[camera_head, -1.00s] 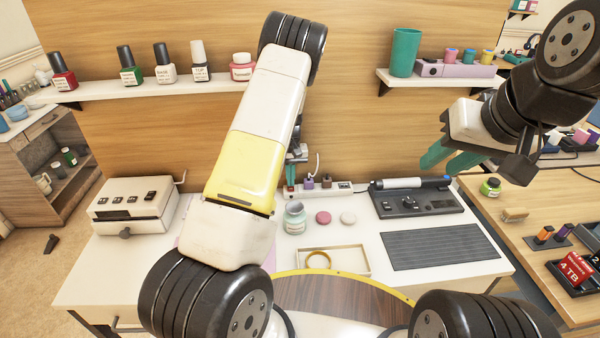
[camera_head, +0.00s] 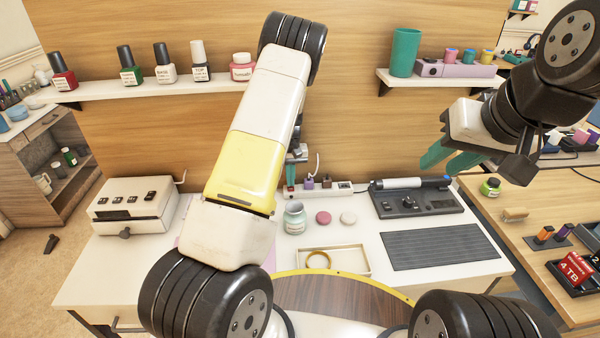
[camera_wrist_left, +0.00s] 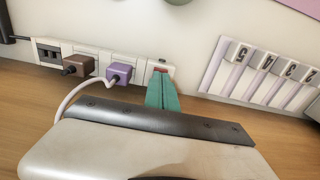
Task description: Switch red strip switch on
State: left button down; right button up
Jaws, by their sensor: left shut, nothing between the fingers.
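The white power strip (camera_head: 328,188) lies at the back of the white desk, against the wooden panel. In the left wrist view the strip (camera_wrist_left: 97,63) shows its red switch (camera_wrist_left: 160,69) at the right end. My left gripper's teal fingers (camera_wrist_left: 161,80) are shut and empty, with their tips right at the red switch and partly covering it. Contact and the switch's position cannot be told. In the head view my left arm hides much of that gripper (camera_head: 291,176). My right gripper (camera_head: 445,162) is open and empty, raised above the desk's right side.
A brown plug (camera_wrist_left: 77,66) and a purple plug (camera_wrist_left: 118,73) with a white cable sit in the strip. A jar (camera_head: 294,219), a shallow tray (camera_head: 350,262) and a black control box (camera_head: 416,200) stand nearby. A white switch box (camera_head: 133,205) is at the left.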

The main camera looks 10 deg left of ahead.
aim_at(291, 189)
pick_arm(q)
jog(key=shift+f, duration=0.95)
dwell(0.6)
jog(key=shift+r, duration=3.5)
jog(key=shift+s, duration=0.1)
